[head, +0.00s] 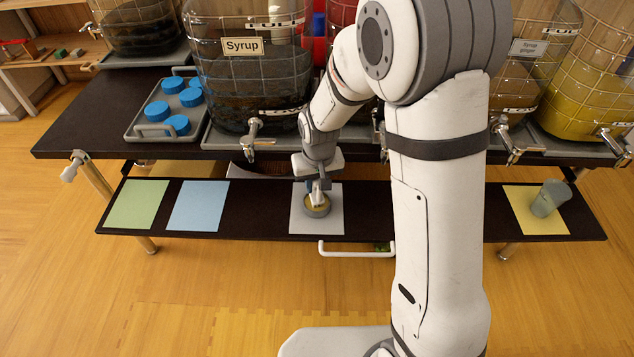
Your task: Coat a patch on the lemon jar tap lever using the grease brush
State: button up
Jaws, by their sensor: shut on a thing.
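My gripper (318,186) points down over the grey sheet on the lower shelf, shut on a small pale thing that looks like the grease brush (318,198). Its lower end is at a round tan pot (317,211); I cannot tell whether it touches the inside. A jar with yellow liquid (580,104) stands at the far right, with a metal tap (616,143) low on its front. Its label does not show, so I cannot tell whether it is the lemon jar. Another jar is hidden behind my arm.
A jar labelled Syrup (243,90) and a Syrup ginger jar (527,83) stand on the dark table with taps facing front. A tray (154,131) holds blue lids. Green (136,204) and blue (199,206) sheets are bare.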

jog(key=shift+r+p, duration=2.6)
jog(key=shift+r, duration=0.9)
jog(key=shift+s+f, duration=0.1)
